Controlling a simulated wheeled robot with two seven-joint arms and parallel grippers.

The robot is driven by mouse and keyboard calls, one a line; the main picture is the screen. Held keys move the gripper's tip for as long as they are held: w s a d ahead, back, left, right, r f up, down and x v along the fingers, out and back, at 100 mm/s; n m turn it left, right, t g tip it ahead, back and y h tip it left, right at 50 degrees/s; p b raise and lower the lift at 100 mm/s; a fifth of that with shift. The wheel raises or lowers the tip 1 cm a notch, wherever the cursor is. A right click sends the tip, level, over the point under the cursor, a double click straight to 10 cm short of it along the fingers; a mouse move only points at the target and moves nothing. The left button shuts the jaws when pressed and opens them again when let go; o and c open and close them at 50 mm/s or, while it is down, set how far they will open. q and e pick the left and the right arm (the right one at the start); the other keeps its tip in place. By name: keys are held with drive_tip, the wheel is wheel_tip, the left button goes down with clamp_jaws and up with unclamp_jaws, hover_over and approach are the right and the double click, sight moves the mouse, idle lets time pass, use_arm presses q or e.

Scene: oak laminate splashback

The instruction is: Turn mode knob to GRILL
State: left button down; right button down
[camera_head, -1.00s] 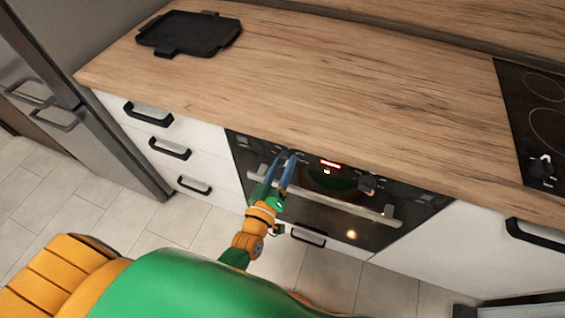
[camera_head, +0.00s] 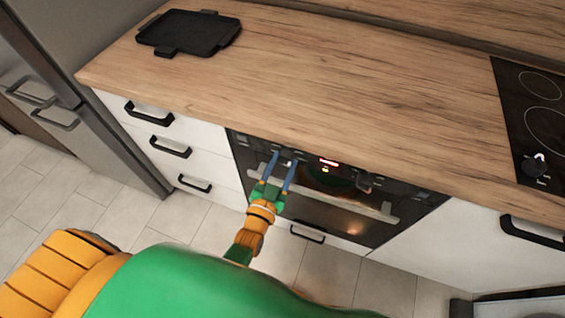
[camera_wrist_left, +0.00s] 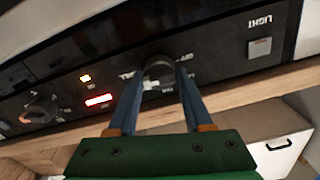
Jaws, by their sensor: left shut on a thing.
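The mode knob (camera_wrist_left: 158,72), a dark round knob on the black oven control panel, is between the two blue fingers of my left gripper (camera_wrist_left: 160,80) in the left wrist view. The fingers are shut on it from both sides. A light mark shows on the knob's lower edge. White lettering around it is partly covered, and I cannot read for certain where it points. In the head view my left gripper (camera_head: 284,161) reaches the left part of the oven panel, and the knob is hardly visible there. My right gripper is not in view.
A square LIGHT button (camera_wrist_left: 260,47) sits beside the knob in the wrist view. Another knob (camera_wrist_left: 40,110) and a red display (camera_wrist_left: 98,100) are on the other side. The oven handle (camera_head: 330,198) runs below the panel. A black tray (camera_head: 190,33) lies on the wooden counter (camera_head: 330,90).

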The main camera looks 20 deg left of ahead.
use_arm(q)
drive_tip(key=shift+m, duration=0.6)
drive_tip(key=shift+c, duration=1.6)
unclamp_jaws()
drive_tip(key=s, duration=0.7)
drive_tip(key=shift+a, duration=0.1)
